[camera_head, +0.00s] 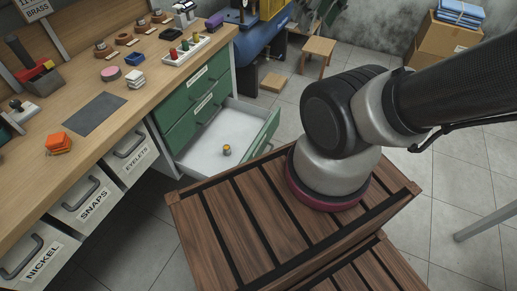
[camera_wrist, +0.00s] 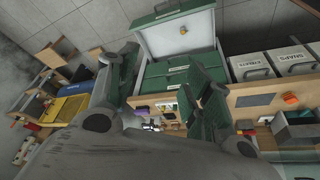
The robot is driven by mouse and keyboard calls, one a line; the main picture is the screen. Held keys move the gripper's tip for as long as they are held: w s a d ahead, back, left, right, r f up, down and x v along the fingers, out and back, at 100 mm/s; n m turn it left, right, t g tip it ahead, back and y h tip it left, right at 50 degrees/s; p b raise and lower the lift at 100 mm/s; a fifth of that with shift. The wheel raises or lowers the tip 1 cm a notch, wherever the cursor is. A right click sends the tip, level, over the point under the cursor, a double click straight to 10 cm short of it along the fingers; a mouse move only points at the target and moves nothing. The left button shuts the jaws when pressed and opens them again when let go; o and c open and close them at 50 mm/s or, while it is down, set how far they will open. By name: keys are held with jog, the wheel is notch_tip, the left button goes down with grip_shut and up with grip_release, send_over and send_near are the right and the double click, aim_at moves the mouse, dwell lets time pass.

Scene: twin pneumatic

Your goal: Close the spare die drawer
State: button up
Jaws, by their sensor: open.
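The spare die drawer (camera_head: 222,131) is pulled out of the green drawer cabinet under the workbench in the head view. Its inside is pale and its green front (camera_head: 267,133) faces right. A small brass and orange piece (camera_head: 227,151) lies on its floor. The wrist view shows the open drawer (camera_wrist: 160,42) upside down at the top, with the small piece (camera_wrist: 183,30) in it. My gripper (camera_wrist: 163,58) is open and empty in the wrist view, its fingers spread on either side of the drawer's image. The gripper is outside the head view.
Labelled bins (camera_head: 89,202) hang under the bench's near part. The workbench top (camera_head: 95,78) holds tools and small parts. A wooden stool (camera_head: 318,48) and cardboard boxes (camera_head: 440,38) stand at the back.

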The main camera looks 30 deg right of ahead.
jog(key=shift+d, duration=0.15)
jog(key=c, duration=0.3)
jog(key=d+f+m+g, duration=0.1)
jog(key=f, duration=0.1)
jog(key=d+f+m+g, duration=0.1)
jog(key=d+f, duration=0.1)
jog(key=d+f+m+g, duration=0.1)
jog(key=d+f, duration=0.1)
jog(key=shift+s+f+g, duration=0.15)
jog(key=shift+f+g, duration=0.1)
jog(key=shift+g, duration=0.05)
grip_shut()
jog(key=m+t+y, duration=0.5)
jog(key=m+t, duration=0.2)
jog(key=m, duration=1.9)
send_near(271, 127)
notch_tip(271, 127, down, 3)
jog(key=shift+w+a, duration=1)
jog(key=shift+w, duration=0.35)
